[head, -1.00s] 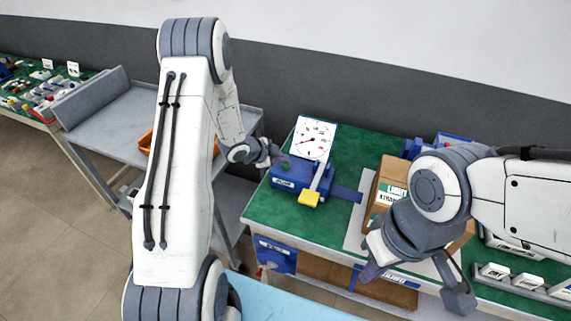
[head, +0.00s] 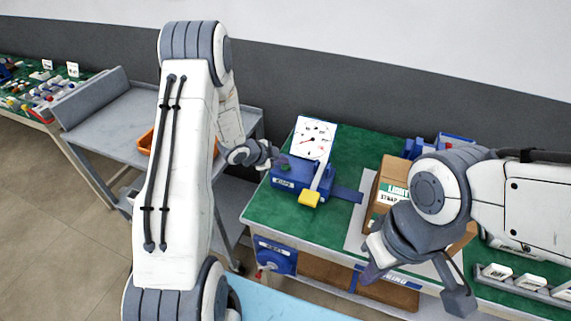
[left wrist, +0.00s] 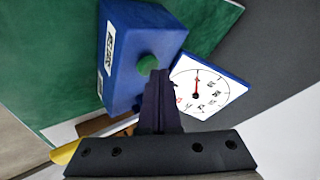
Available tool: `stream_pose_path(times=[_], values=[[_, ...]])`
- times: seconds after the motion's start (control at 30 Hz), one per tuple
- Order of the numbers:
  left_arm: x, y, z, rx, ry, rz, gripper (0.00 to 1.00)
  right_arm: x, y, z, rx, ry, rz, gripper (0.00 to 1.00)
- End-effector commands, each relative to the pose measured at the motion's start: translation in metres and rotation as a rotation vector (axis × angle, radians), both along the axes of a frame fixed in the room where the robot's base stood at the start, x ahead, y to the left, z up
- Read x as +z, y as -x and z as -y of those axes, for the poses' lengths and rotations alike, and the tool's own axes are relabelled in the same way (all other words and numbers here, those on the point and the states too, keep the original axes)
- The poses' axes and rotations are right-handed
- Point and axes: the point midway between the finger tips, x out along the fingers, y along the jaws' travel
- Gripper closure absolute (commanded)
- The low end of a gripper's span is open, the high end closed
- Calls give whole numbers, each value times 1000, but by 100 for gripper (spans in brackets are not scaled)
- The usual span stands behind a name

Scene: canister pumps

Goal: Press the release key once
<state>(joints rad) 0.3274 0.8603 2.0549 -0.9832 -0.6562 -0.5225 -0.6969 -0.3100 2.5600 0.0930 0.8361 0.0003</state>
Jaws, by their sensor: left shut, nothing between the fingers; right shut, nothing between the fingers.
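A blue pump box (head: 300,180) with a pale label on its front stands on the green bench top. It has a round green button (left wrist: 148,65), which also shows small in the head view (head: 285,167). My left gripper (head: 279,158) is shut and empty, with its tips close to the button. In the left wrist view its fingertips (left wrist: 158,75) overlap the button's lower edge; I cannot tell whether they touch it. A white dial with a needle (head: 314,139) stands behind the box. My right gripper (head: 371,272) is shut and empty, near the bench's front edge.
A lever with a yellow end (head: 309,199) lies along the box's right side. A cardboard carton (head: 390,183) stands further right, partly hidden by my right arm. A grey cart (head: 105,125) with an orange bin (head: 146,142) is at left. Green bench top (head: 300,222) is bare in front.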

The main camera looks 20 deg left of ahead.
Motion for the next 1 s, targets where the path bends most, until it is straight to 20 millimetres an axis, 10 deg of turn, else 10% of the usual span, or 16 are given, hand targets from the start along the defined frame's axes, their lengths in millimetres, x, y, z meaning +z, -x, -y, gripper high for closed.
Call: stream_pose_path(times=[1.0], values=[[25, 0, 0, -1, 0, -1, 100, 21, 0, 0, 0, 0, 0, 100]])
